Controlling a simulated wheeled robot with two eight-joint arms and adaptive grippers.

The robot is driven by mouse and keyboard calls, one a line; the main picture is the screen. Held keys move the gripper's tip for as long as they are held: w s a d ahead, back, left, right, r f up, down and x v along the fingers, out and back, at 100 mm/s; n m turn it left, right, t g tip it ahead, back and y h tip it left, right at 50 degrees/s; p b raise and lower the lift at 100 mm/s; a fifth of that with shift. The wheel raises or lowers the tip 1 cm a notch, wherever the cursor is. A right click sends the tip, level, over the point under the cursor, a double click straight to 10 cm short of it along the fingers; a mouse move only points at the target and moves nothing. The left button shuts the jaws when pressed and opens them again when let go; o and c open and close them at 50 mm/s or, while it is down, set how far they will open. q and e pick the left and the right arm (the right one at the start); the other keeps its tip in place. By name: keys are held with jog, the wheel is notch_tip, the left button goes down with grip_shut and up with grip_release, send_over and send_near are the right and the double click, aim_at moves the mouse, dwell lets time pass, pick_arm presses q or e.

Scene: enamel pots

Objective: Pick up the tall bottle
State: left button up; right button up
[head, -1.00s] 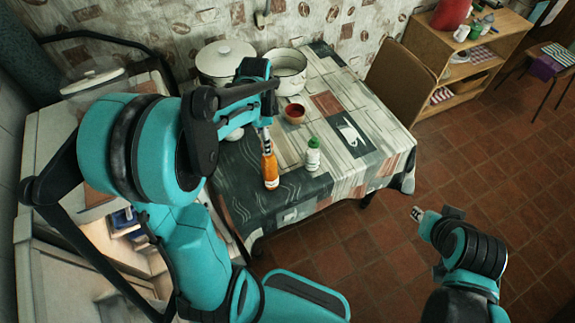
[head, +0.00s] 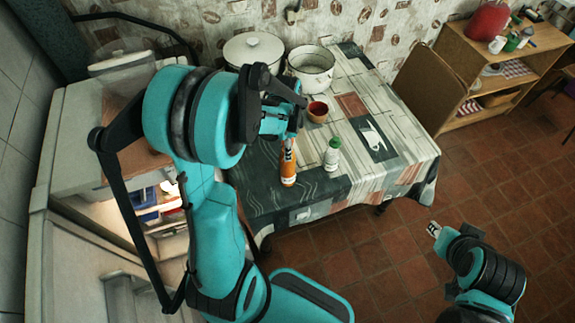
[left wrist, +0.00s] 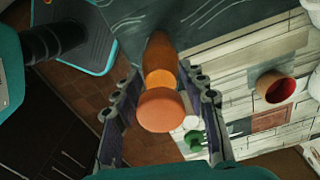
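The tall bottle (head: 288,168) is orange and stands upright on the table near its front left edge. In the left wrist view its orange cap (left wrist: 160,110) is between the two fingers, with a gap on either side. My left gripper (head: 288,138) is above the bottle, with its fingers around the bottle's top; it is open. The gripper partly hides the bottle's upper end in the head view. My right gripper (head: 434,229) is off to the right over the floor, far from the bottle; its fingers are too small to read.
A white bottle with a green cap (head: 332,156) stands close to the right of the tall bottle. A red-brown bowl (head: 317,112), a white open pot (head: 311,70) and a lidded pot (head: 253,51) are behind. The table's right part (head: 400,160) is clear.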

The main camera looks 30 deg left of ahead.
pick_arm(q)
grip_shut()
